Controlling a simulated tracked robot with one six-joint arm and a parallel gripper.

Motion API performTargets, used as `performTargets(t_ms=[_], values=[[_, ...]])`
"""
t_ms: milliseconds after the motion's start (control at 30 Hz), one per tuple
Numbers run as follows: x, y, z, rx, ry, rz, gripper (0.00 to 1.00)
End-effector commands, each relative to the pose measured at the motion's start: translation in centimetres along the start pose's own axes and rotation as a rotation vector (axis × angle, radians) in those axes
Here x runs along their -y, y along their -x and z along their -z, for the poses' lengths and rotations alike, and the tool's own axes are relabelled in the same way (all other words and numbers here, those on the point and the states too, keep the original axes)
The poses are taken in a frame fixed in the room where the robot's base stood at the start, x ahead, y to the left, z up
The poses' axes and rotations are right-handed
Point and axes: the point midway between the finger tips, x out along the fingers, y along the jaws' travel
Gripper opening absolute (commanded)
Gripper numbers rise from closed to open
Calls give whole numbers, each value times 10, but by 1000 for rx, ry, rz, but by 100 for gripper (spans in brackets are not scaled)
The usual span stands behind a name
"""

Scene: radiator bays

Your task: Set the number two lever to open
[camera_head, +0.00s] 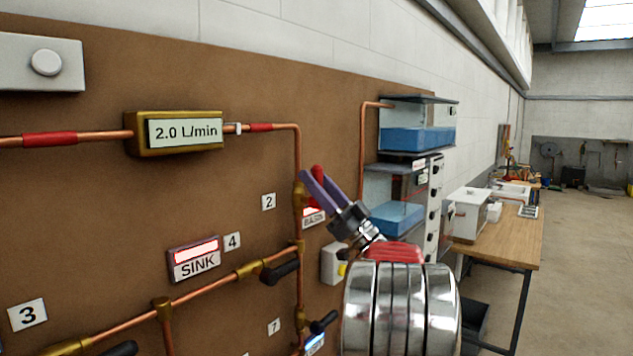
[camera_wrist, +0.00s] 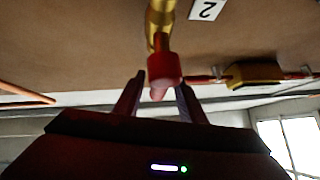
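The number two lever has a red handle (camera_head: 318,173) on a brass valve (camera_head: 299,193) in the vertical copper pipe, beside the white "2" label (camera_head: 268,201). My gripper (camera_head: 314,178) has its purple fingers at the handle. In the wrist view the red handle (camera_wrist: 163,68) sticks out from the brass valve (camera_wrist: 160,22) toward the camera. Its end lies between the spread fingertips of my gripper (camera_wrist: 160,82), with a gap at the left finger. Contact at the right finger cannot be told. The "2" label (camera_wrist: 206,9) shows upside down there.
A flow meter (camera_head: 185,132) reads 2.0 L/min. A lit SINK sign (camera_head: 194,260) and a partly hidden red-lit sign (camera_head: 313,216) are on the board. Black-handled levers (camera_head: 282,270) (camera_head: 323,322) sit lower. Tanks with blue water (camera_head: 397,217) stand right, near a workbench (camera_head: 510,240).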

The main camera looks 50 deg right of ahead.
Motion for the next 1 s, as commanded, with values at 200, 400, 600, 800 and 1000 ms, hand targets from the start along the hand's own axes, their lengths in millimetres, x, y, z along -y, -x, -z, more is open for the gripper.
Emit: performTargets(t_ms=[200,400,600,800,1000], values=[[-1,11,0,1,0,-3,37],[-1,39,0,0,0,-4,37],[-2,76,0,1,0,-5,37],[-1,110,0,1,1,-4,37],[-1,133,-1,1,0,-2,37]])
